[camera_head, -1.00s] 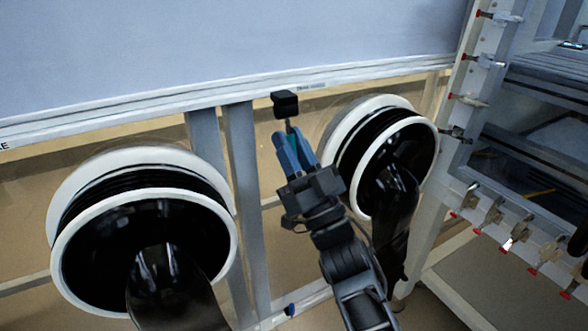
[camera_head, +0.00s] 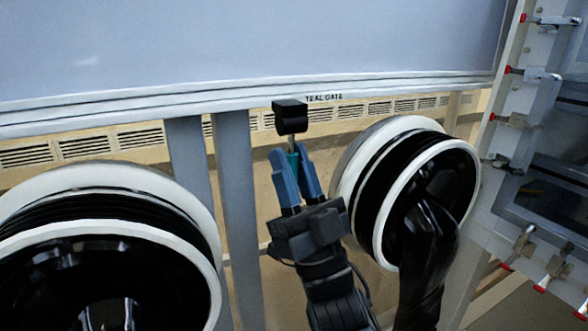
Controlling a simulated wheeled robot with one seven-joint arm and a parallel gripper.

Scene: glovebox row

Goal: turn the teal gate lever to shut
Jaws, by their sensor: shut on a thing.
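The teal gate lever (camera_head: 293,158) shows as a small teal piece between my gripper's blue fingers. It hangs below a black block (camera_head: 290,117) on a short metal stem. My gripper (camera_head: 291,160) points up at it and is shut on the lever. The fingers hide most of the lever, so its exact angle is hard to tell. A "TEAL GATE" label (camera_head: 324,97) is on the white ledge just right of the black block.
A black glove port with a white ring (camera_head: 409,190) stands close to the right of my gripper, its glove hanging down. Another glove port (camera_head: 105,250) is at lower left. Grey posts (camera_head: 236,200) stand left of my gripper. A rack with red-tipped valves (camera_head: 515,70) is at far right.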

